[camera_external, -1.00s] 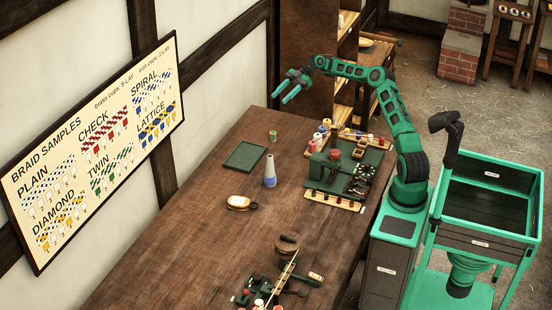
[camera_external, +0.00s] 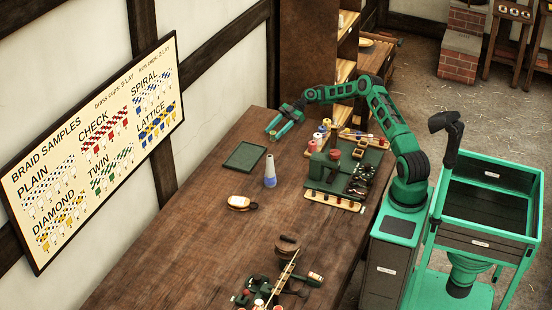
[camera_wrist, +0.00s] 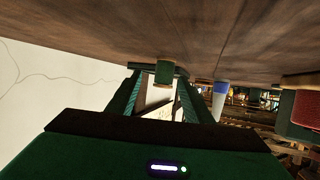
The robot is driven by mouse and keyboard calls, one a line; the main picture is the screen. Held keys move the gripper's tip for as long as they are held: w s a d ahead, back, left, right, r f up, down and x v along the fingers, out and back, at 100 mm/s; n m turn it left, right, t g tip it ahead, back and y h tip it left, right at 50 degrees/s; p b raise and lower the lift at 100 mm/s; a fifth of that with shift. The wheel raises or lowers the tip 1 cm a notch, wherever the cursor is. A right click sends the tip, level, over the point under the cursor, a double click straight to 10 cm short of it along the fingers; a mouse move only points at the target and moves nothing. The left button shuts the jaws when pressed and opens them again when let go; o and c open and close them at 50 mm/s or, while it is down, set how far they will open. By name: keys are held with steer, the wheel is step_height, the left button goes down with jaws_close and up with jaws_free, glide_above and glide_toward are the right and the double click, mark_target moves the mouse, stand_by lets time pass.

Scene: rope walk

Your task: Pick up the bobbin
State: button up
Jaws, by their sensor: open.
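The bobbin, a small green cylinder (camera_wrist: 164,73), stands on the wooden table. In the wrist view, which looks upside down, it shows between the far ends of my two fingers. My gripper (camera_external: 272,131) is open and low over the table's far part, its fingers pointing down and to the left in the outside view. There the fingers largely hide the bobbin. In the wrist view my gripper (camera_wrist: 157,76) has a finger on either side of it, with no clear contact seen.
A dark green tray (camera_external: 245,157) lies to the left. A white and blue cone (camera_external: 270,172) stands nearer the camera. A green rack with spools (camera_external: 345,172) stands to the right. A pale oval item (camera_external: 239,202) lies farther forward. The table's left middle is bare.

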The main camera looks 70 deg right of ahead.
mark_target(267, 143)
steer(key=shift+x, duration=2.95)
steer(key=shift+s+a+r, duration=0.2)
steer(key=c, duration=1.1)
